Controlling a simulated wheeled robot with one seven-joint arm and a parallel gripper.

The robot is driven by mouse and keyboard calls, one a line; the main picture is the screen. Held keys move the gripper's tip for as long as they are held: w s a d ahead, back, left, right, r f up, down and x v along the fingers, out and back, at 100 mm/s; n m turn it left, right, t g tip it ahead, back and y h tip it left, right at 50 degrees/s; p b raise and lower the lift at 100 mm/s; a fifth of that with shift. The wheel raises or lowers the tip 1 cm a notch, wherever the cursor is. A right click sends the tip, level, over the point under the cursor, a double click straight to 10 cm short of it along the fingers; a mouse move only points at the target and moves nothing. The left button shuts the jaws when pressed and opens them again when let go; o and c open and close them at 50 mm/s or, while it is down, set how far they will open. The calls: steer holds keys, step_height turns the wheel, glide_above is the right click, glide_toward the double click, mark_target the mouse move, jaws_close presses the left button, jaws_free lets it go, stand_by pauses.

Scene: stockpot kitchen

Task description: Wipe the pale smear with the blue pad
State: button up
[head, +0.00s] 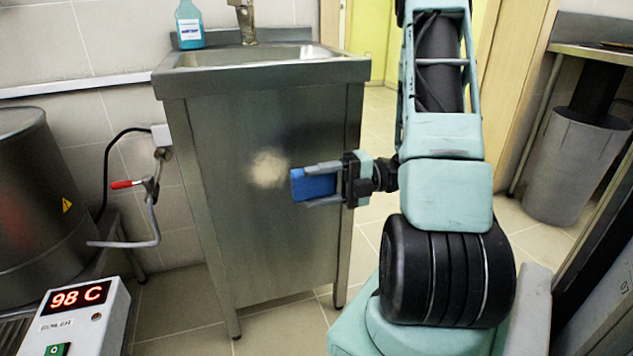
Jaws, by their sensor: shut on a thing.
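The pale smear (268,168) is a round, cream-coloured blotch on the front panel of the steel sink cabinet (230,220). The blue pad (313,185) is a small block between the fingers of my gripper (316,184), which is shut on it. The gripper reaches in from the right, and the pad is just right of the smear and slightly lower in the picture. I cannot tell whether the pad touches the panel.
A large steel boiler (40,200) stands at the left, with a red-handled valve (135,185) beside it. A control box (75,315) reading 98 C is at the front left. A blue bottle (189,25) and a tap (245,20) are on the sink. A grey bin (575,165) stands at the right.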

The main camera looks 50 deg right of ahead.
steer(key=shift+s+a, duration=0.1)
steer(key=shift+a, duration=0.15)
steer(key=shift+s+a, duration=0.85)
steer(key=shift+s, duration=0.3)
